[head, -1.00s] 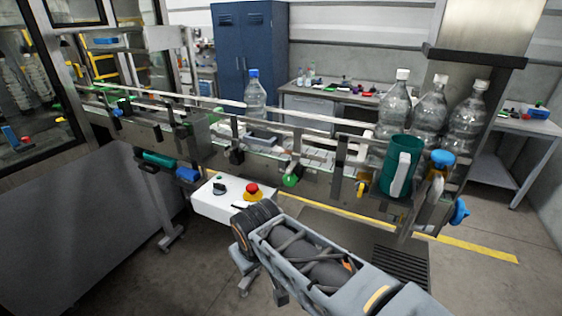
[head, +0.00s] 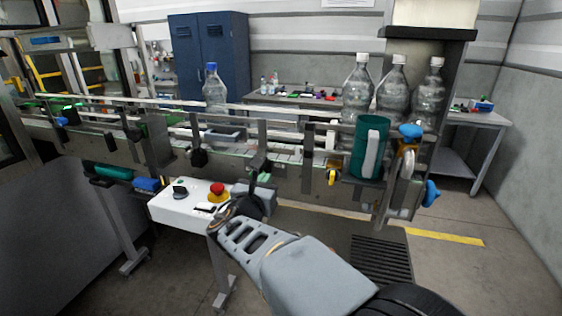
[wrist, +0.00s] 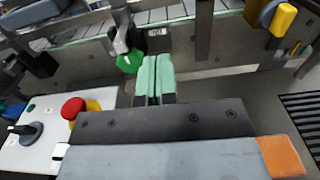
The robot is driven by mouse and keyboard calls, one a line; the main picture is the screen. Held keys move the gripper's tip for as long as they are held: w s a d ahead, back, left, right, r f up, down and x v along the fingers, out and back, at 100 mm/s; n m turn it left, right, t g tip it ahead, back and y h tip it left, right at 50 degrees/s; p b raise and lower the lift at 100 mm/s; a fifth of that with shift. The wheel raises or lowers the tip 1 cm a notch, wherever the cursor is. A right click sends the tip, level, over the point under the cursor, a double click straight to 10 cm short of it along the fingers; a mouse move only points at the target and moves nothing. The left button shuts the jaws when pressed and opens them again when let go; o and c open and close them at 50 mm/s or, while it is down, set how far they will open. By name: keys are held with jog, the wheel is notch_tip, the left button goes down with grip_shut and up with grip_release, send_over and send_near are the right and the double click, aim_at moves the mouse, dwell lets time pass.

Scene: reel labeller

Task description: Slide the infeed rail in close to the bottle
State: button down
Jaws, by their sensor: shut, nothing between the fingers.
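A clear bottle with a blue cap (head: 214,90) stands upright on the conveyor, behind the guide rails. The pale infeed rail (head: 285,136) runs along the conveyor on brackets; its gap to the bottle is hard to judge. A green knob (wrist: 130,62) sits on a bracket under the conveyor edge in the wrist view. My gripper (wrist: 155,62) has its two mint fingers together and empty, just right of the knob; I cannot tell whether they touch it. In the head view my gripper (head: 262,178) is in front of the conveyor's side, with its fingers partly hidden.
A white control box with a red button (head: 217,190) is close left of my gripper. Yellow (head: 332,173) and blue (head: 411,131) knobs stick out there. Brackets line the conveyor's front.

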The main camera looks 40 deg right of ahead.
jog(key=p+x, duration=0.1)
jog(key=x, duration=1.2)
jog(key=shift+w+d, duration=0.2)
jog(key=shift+d, duration=0.05)
